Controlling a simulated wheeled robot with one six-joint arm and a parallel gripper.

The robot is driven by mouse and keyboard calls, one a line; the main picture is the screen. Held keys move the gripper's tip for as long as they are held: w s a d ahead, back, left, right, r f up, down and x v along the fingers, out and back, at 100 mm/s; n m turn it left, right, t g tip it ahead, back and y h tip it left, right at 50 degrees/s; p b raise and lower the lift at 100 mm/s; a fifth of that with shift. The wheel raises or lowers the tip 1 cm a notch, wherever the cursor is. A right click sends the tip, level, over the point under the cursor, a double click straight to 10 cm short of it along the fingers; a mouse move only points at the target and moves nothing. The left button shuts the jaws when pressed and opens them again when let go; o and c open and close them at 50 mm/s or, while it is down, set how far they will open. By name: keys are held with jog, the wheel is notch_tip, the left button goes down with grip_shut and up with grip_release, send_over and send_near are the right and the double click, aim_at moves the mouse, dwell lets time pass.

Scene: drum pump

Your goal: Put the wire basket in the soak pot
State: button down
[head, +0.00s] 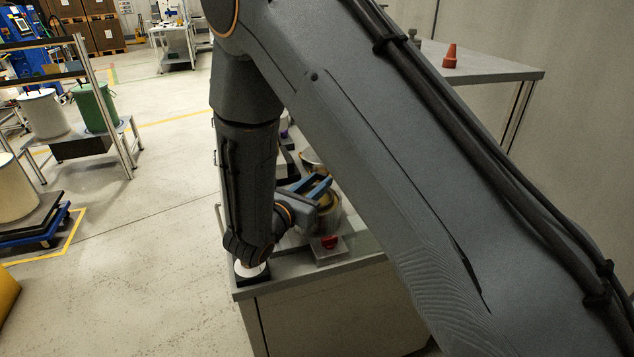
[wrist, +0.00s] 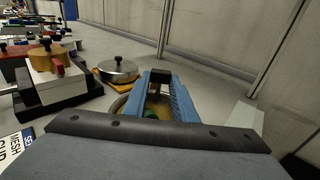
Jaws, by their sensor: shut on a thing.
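My gripper (head: 318,187) has blue fingers and is low over the bench, right at the soak pot. The soak pot (head: 331,222) is a metal pot with a yellowish inside, partly hidden behind my arm and fingers. In the wrist view, my gripper (wrist: 160,88) is shut on a small dark block (wrist: 160,76), which looks like the grip of the wire basket. The basket's body is mostly hidden between and below the fingers, so I cannot tell how deep it sits. Part of the pot's rim shows left of the fingers in the wrist view (wrist: 117,106).
A lidded steel pan (wrist: 117,70) stands on a yellow base beyond the fingers. A white block with a brass-coloured top (wrist: 52,66) stands left. A red knob on a grey box (head: 329,242) is near the bench front. A white disc (head: 250,268) sits at the bench corner.

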jog(key=shift+f+b, duration=1.1)
jog(key=shift+f, duration=0.5)
dwell(0.8)
jog(key=shift+s+d+f, duration=0.1)
jog(key=shift+s+f, duration=0.05)
jog(key=shift+f, duration=0.3)
dwell(0.8)
jog(key=c, duration=1.4)
grip_release()
jog(key=c, duration=0.3)
jog(key=shift+c, duration=0.2)
notch_tip(320, 180, up, 9)
jog(key=p, duration=0.4)
jog(key=shift+f, duration=0.2)
